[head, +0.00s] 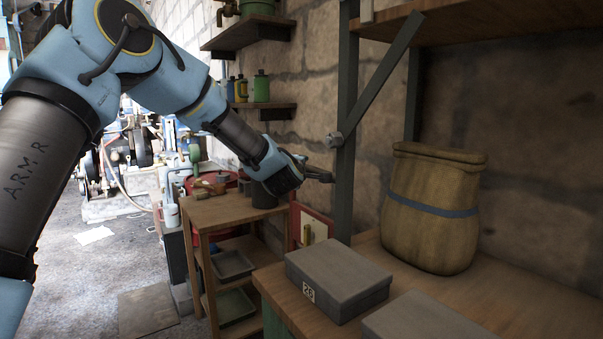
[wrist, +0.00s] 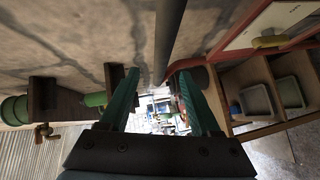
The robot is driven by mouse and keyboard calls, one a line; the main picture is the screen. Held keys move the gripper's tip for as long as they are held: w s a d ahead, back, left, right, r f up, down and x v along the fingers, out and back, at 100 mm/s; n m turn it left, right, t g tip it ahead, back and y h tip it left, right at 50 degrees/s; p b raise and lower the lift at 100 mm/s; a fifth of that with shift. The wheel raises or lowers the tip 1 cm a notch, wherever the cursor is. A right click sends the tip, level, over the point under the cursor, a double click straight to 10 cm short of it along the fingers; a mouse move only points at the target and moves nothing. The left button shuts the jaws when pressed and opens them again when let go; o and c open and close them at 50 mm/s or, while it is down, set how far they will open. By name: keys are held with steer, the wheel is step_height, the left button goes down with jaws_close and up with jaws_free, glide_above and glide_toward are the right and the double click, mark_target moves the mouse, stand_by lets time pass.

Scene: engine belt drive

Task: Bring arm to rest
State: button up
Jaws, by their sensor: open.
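My arm (head: 235,130) is blue and grey and reaches from the upper left toward the middle of the head view. My gripper (head: 320,176) is at its end, in front of the dark metal shelf post (head: 347,150). In the wrist view my gripper (wrist: 160,90) shows two greenish fingers spread apart, with nothing between them. The post also shows in the wrist view (wrist: 168,40), running in from the top toward the gap between the fingertips. I cannot tell whether the gripper touches it.
A grey box (head: 338,279) and a sack with a blue band (head: 432,208) stand on the wooden bench at right. A small wooden cart (head: 200,250) holds trays below the arm. Wall shelves (head: 248,36) carry bottles. Open floor (head: 90,290) lies at left.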

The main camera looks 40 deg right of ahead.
stand_by(0.7)
steer(key=w+a+f+m+g+y+p, duration=0.1)
steer(key=w+a+f+m+y, duration=0.15)
steer(key=a, duration=0.95)
steer(key=w+a+f+m+g+y+p, duration=0.1)
steer(key=a+f+y+p, duration=0.15)
steer(key=a, duration=0.85)
steer(key=w+a+f+m+g+y+p, duration=0.1)
steer(key=w+a+m+y, duration=0.15)
steer(key=a, duration=0.95)
steer(key=s+a+g+y, duration=0.1)
steer(key=s+a, duration=0.4)
steer(key=a, duration=0.4)
steer(key=s+a+f+g+y+p, duration=0.1)
steer(key=s+a+g+y, duration=0.1)
steer(key=s+a, duration=0.3)
steer(key=s+a+f+g+y+p, duration=0.1)
steer(key=s+a, duration=0.5)
steer(key=a, duration=0.7)
steer(key=shift+f+m+g+y, duration=0.15)
steer(key=shift+m+g+y, duration=0.25)
steer(key=shift+g, duration=0.3)
